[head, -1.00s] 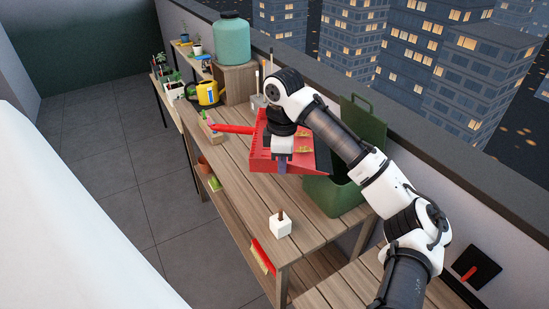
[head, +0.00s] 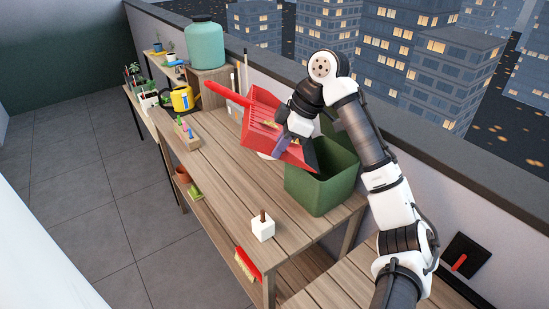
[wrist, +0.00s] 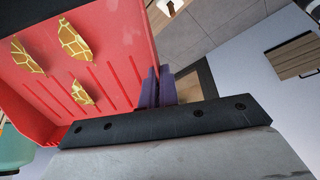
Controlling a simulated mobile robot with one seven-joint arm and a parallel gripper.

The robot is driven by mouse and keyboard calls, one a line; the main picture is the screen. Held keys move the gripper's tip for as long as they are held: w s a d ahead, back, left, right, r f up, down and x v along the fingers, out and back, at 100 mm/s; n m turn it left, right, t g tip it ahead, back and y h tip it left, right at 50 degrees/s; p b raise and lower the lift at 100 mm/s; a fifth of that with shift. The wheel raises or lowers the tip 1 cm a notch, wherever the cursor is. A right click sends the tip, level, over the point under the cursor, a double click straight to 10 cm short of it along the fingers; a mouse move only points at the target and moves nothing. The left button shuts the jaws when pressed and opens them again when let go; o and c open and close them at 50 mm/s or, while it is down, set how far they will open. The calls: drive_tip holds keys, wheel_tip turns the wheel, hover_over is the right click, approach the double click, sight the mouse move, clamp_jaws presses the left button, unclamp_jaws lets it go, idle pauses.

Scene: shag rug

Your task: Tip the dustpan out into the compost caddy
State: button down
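The red dustpan (head: 262,125) is held in the air, tilted, with its handle (head: 226,93) up to the left and its dark front lip (head: 311,155) over the near-left part of the caddy. The green compost caddy (head: 322,182) stands open on the bench; its inside is mostly hidden. In the wrist view several yellow patterned scraps (wrist: 76,42) lie in the pan (wrist: 110,55). My gripper (head: 281,147) is shut on the pan's side wall; its purple fingers also show in the wrist view (wrist: 157,88).
A white block with a brown stub (head: 263,228) stands on the bench near the front edge. A yellow watering can (head: 182,99), a teal tank (head: 205,45) and a small tray (head: 187,135) are farther back. The bench middle is clear.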

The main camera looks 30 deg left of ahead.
drive_tip(key=w+d+r+g+y+b, duration=0.2)
drive_tip(key=y, duration=0.1)
drive_tip(key=shift+d+r, duration=0.25)
drive_tip(key=shift+d, duration=0.05)
drive_tip(key=shift+w+d+r+g+y, duration=0.1)
drive_tip(key=shift+d+r+g+y, duration=0.1)
drive_tip(key=shift+r+g+y, duration=0.15)
drive_tip(key=w+d+g+y+p, duration=0.1)
drive_tip(key=w+d+g+y, duration=0.4)
drive_tip(key=w+d+y, duration=0.1)
drive_tip(key=shift+d+r+y, duration=0.35)
drive_tip(key=shift+d+y, duration=0.5)
drive_tip(key=shift+d, duration=0.3)
